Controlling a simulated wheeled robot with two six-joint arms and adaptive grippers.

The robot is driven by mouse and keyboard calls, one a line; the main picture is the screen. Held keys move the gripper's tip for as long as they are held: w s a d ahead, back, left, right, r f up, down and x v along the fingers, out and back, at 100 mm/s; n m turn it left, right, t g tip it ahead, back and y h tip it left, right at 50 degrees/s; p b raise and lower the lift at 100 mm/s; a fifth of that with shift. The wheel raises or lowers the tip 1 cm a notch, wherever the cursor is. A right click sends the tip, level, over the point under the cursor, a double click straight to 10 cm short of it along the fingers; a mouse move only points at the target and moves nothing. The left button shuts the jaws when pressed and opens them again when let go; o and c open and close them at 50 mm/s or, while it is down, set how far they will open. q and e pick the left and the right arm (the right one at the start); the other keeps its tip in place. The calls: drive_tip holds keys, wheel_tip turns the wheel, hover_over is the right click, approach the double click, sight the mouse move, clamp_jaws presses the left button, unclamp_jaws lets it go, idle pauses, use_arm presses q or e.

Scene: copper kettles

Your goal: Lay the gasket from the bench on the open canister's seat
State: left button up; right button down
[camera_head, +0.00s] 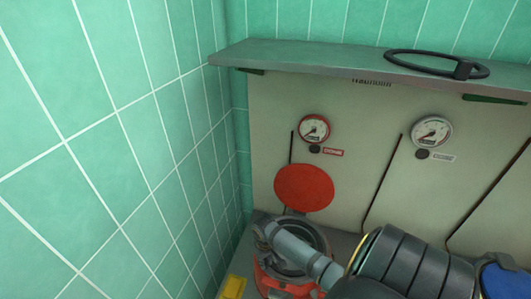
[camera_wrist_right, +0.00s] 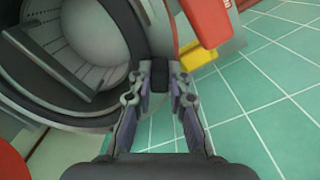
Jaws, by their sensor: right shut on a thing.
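The open canister (camera_head: 270,280) is red with a grey rim and stands low in the middle of the head view. Its round red lid (camera_head: 304,188) stands raised behind it. My right gripper (camera_head: 264,230) reaches over its mouth from the lower right and hides part of it. In the wrist view the right gripper (camera_wrist_right: 160,82) is shut on the dark tab (camera_wrist_right: 159,74) of the black ring gasket. The ring lies over or at the canister's mouth, with the ribbed grey inside (camera_wrist_right: 95,35) showing through. I cannot tell whether it touches the seat. My left gripper is out of view.
A green tiled wall (camera_head: 110,150) is close on the left. A pale panel with a red-rimmed gauge (camera_head: 314,128) and a grey-rimmed gauge (camera_head: 431,132) stands behind. Another black ring (camera_head: 425,55) lies on the shelf (camera_head: 300,56). A yellow piece (camera_head: 233,287) and a blue object (camera_head: 505,281) are nearby.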

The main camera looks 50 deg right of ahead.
drive_tip(key=c, duration=1.2)
unclamp_jaws()
drive_tip(key=shift+r, duration=0.1)
wheel_tip(320, 180, up, 12)
drive_tip(key=shift+a+f, duration=0.1)
